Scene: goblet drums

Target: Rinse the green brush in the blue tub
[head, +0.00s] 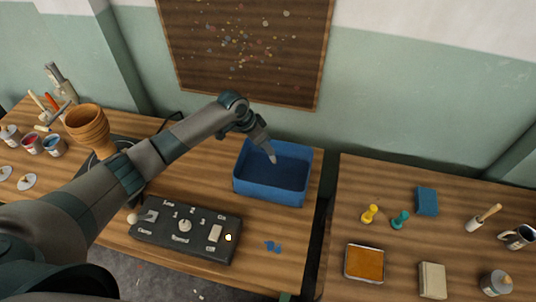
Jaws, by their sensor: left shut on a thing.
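The blue tub (308,178) stands at the right end of the left table. It is open at the top, with darker blue inside. My left gripper (270,152) is over the tub, pointing down with its tip just above or inside the opening. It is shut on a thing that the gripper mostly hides. A pale tip shows at its end, but I cannot make out any green on it. I cannot tell whether the tip touches anything in the tub. No green brush shows clearly elsewhere. My right gripper is out of view.
A terracotta goblet drum (88,126) stands left. Across a gap, the right table holds a yellow stamp (369,214), a teal stamp (400,219), an orange pad (364,263) and a wooden-handled brush (488,214).

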